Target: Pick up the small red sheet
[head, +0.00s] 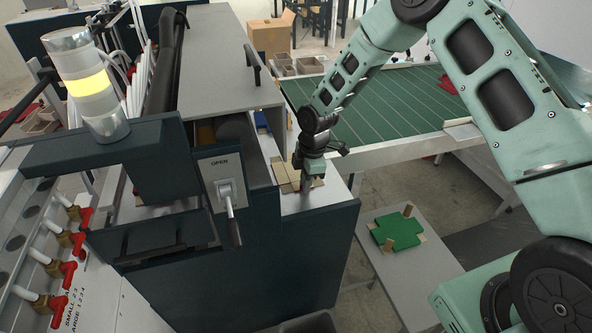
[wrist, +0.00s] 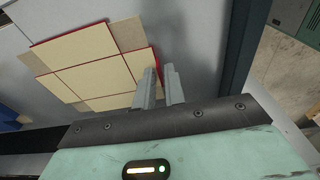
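A cross-shaped sheet with cream panels and red edges lies flat on a grey surface of the machine. It shows in the wrist view (wrist: 92,62), and its cream panels also show in the head view (head: 283,172). My gripper (head: 306,188) is over the right side of this sheet in the head view. In the wrist view the gripper's two grey fingers (wrist: 160,72) stand a little apart at the sheet's right red edge. The left finger overlaps that edge. I see nothing held between them, and cannot tell whether they touch the sheet.
A green sheet with cream flaps (head: 398,231) lies on a low grey table (head: 375,265). A green-topped table (head: 395,105) stands behind, with a red piece (head: 447,84) on it. The machine's dark front wall (head: 300,265) and lever (head: 230,210) are close to my gripper.

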